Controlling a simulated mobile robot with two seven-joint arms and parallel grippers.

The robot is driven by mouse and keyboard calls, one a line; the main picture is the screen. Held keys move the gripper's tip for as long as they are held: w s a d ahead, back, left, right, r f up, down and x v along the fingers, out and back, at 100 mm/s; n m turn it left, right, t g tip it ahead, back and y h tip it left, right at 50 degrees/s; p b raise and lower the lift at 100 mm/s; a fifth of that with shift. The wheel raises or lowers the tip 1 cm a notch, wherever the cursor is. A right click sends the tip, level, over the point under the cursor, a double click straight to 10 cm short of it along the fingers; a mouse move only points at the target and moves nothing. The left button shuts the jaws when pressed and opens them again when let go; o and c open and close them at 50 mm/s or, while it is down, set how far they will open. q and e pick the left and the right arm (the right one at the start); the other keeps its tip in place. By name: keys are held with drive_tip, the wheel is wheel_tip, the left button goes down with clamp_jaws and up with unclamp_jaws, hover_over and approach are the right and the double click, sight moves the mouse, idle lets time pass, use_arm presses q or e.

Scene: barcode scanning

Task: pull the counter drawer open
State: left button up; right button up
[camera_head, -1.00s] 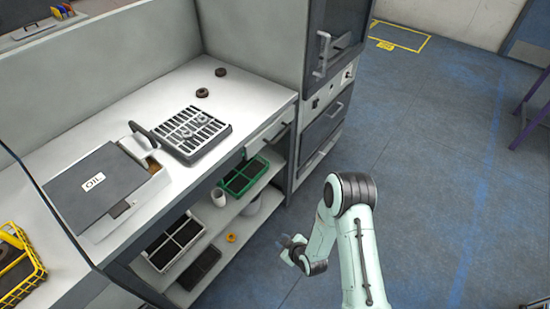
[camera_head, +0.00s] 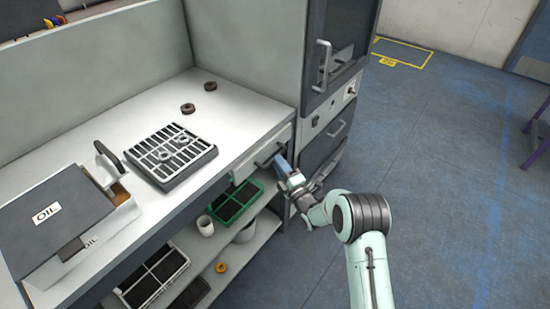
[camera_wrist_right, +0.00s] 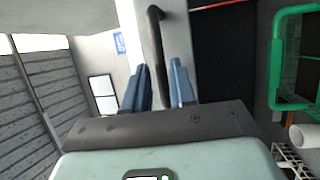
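The counter drawer (camera_head: 245,169) is a narrow white front under the right end of the worktop, and it looks shut. Its dark bar handle (camera_head: 268,156) is partly hidden by my right gripper (camera_head: 283,166), which is up at the drawer front. In the right wrist view the dark handle (camera_wrist_right: 155,30) runs down between the two blue fingers of my right gripper (camera_wrist_right: 160,82). The fingers stand apart, with a small gap seen beside the handle, so the gripper looks open around it. My left gripper is not in view.
On the worktop (camera_head: 232,110) are a grey slotted tray (camera_head: 170,155), an OIL box (camera_head: 50,215) and two dark rings. A shelf below holds a green crate (camera_head: 235,205) and a white cup (camera_head: 205,226). A tall grey cabinet (camera_head: 313,120) stands right of the drawer.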

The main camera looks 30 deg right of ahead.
drive_tip(key=shift+w+r, duration=0.15)
drive_tip(key=shift+w, duration=0.75)
drive_tip(key=shift+w+r, duration=0.15)
drive_tip(key=shift+w, duration=0.7)
clamp_jaws()
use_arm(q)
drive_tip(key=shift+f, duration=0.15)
use_arm(e)
drive_tip(key=shift+d+f, duration=0.1)
